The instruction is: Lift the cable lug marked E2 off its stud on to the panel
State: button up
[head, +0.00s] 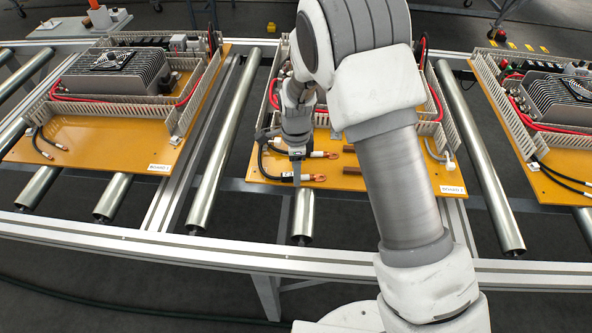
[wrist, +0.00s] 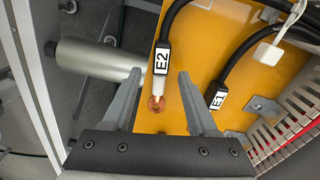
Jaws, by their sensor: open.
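The cable lug marked E2 (wrist: 157,104) shows in the wrist view as a copper end below a black-and-white E2 label on a black cable. It lies over the orange panel (wrist: 145,120) near its left edge; the stud itself is too small to make out. My gripper (wrist: 160,74) is open, with one finger on each side of the E2 lug and its label, and nothing held. In the head view my gripper (head: 297,172) is over the front part of the middle panel, beside two copper-ended lugs.
A second cable marked E1 (wrist: 217,96) lies to the right of E2. A slotted wiring duct (wrist: 290,120) and a white clip (wrist: 265,52) are farther right. A metal roller (wrist: 95,60) lies beyond the panel's left edge. Brown blocks (head: 352,170) sit near the lugs.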

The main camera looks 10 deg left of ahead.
notch_tip(320, 180, up, 22)
jog(key=p, duration=0.7)
jog(key=shift+r, duration=0.25)
jog(key=s+d+r+n+t+y, duration=0.1)
jog(key=s+d+r+n, duration=0.3)
jog(key=d+r, duration=0.3)
jog(key=s+d+r+n+t, duration=0.2)
jog(key=s+d+r+n, duration=0.1)
jog(key=s+d+r, duration=0.3)
jog(key=s+d+r+n+t+h, duration=0.1)
jog(key=s+d+r+n+t, duration=0.1)
jog(key=s+d+n, duration=0.6)
jog(key=shift+s+d+r+t, duration=0.3)
jog(key=shift+s+d, duration=0.4)
jog(key=shift+s, duration=1.6)
